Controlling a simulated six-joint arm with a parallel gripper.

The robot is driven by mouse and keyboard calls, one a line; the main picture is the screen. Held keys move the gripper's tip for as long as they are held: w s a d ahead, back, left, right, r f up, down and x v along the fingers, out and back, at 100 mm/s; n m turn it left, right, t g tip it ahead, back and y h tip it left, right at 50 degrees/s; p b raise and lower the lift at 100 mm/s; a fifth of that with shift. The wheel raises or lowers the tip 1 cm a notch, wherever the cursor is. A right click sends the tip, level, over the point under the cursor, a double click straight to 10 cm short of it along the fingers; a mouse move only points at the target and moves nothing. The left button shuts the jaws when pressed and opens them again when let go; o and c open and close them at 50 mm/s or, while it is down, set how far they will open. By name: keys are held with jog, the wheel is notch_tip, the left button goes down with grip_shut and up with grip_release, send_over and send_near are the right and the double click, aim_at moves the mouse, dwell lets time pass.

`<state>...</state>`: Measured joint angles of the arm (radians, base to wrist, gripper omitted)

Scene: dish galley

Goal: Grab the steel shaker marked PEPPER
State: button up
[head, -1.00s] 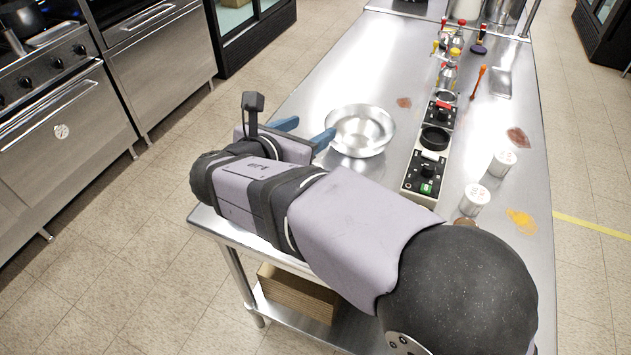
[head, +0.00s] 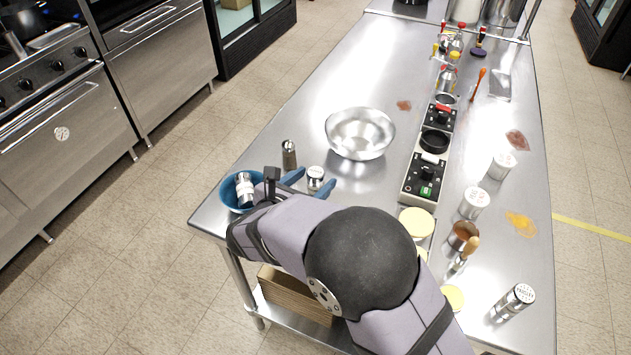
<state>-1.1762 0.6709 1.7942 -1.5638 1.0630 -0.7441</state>
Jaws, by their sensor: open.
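My gripper (head: 309,182) has two blue fingers spread apart near the table's left front part. A small steel shaker with a white marked top (head: 316,173) stands at the fingertips, seemingly in or just past the gap; nothing is gripped. A darker slim shaker (head: 289,157) stands just beyond the left finger. Another steel shaker with a white band (head: 244,190) lies tilted in a blue bowl (head: 229,200). The lettering is too small to read, so I cannot tell which is marked PEPPER.
A steel bowl (head: 360,132) stands beyond the gripper. A black control panel unit (head: 427,176) runs along the middle. White-topped canisters (head: 473,204) and an orange spill (head: 521,224) lie to the right. Bare steel table lies left of the steel bowl.

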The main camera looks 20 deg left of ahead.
jog(key=shift+p+x, duration=0.9)
jog(key=shift+x, duration=1.75)
jog(key=shift+f, duration=0.1)
jog(key=c, duration=1.2)
